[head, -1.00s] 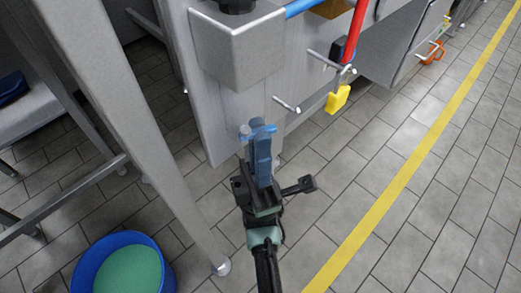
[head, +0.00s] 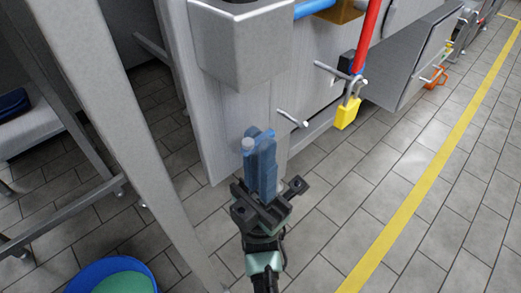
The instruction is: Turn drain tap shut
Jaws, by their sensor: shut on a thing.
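The drain tap (head: 248,145) is at the lower part of the grey machine panel, below the box-shaped metal housing. Its grey round end shows just left of my fingers, with a little light blue around it. My gripper (head: 262,138) has blue fingers and reaches up from below to the tap. The fingers are shut on the tap's handle and cover most of it, so the handle's exact angle is hard to see.
A metal leg (head: 130,130) stands close on the left, with a blue tub (head: 82,272) at its foot. A metal rod (head: 292,119) sticks out just right of my gripper. A yellow padlock (head: 346,113) hangs further right. Tiled floor is open at right.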

